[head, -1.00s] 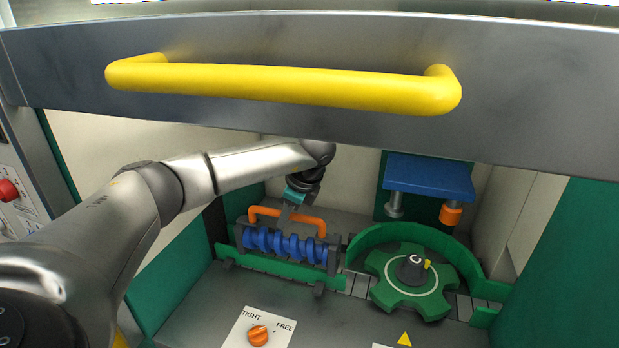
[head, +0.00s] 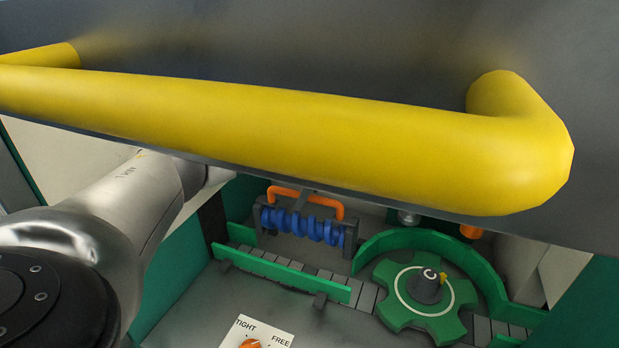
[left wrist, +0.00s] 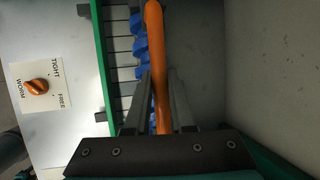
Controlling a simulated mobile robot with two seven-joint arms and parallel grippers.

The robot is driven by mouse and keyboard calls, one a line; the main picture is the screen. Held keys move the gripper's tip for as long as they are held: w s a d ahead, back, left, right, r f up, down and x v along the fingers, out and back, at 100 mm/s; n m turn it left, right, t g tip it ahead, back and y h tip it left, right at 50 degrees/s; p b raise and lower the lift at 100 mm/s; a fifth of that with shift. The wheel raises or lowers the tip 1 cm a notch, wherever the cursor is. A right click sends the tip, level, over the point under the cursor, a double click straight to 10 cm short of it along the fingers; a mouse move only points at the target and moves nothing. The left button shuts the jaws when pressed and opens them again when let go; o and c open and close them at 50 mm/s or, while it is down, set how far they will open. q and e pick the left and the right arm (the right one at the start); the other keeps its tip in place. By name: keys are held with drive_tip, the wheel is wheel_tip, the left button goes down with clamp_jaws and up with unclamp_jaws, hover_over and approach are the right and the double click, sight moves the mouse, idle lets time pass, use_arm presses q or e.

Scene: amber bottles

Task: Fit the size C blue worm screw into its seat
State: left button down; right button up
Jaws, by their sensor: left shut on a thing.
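The blue worm screw (head: 302,226) sits in a dark grey frame with an orange handle (head: 322,201). My left gripper (left wrist: 159,75) is shut on this orange handle; in the head view the yellow bar and panel hide most of it. The wrist view shows the handle between the two fingers and parts of the blue screw (left wrist: 138,45) beside them. The screw is behind the green rail (head: 280,272), with bare grey slats showing between them. A green star wheel (head: 395,305) marked C stands to the right. My right gripper is not in view.
A large yellow bar (head: 280,120) on a grey panel crosses the top of the head view, close in front. A curved green guard (head: 420,240) stands behind the star wheel. An orange knob (left wrist: 37,87) sits on a white TIGHT/FREE plate in front.

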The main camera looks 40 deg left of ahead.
sight(304, 216)
use_arm(q)
drive_tip(key=shift+f+b, duration=2)
drive_tip(key=shift+f, duration=0.85)
drive_tip(key=shift+w+a, duration=0.15)
drive_tip(key=shift+a, duration=0.1)
drive_tip(key=shift+f+b, duration=0.45)
drive_tip(key=shift+b, duration=0.15)
